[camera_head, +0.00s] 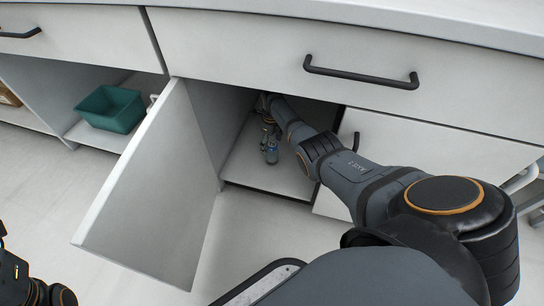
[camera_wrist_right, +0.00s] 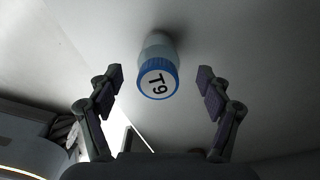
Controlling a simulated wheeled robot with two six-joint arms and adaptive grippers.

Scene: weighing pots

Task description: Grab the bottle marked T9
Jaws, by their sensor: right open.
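The bottle marked T9 (camera_wrist_right: 158,78) has a clear body and a blue cap with a white round label on top. In the right wrist view it shows between the two fingers of my right gripper (camera_wrist_right: 160,80), with clear gaps on both sides. The fingers are open and do not touch it. My left gripper is not clearly shown; only dark arm parts show at the lower left.
The cabinet door (camera_head: 155,195) stands open left of my arm. A drawer front with a black handle (camera_head: 360,76) is above the opening. A teal bin (camera_head: 110,108) sits on an open shelf at the left. The cabinet floor around the bottle looks clear.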

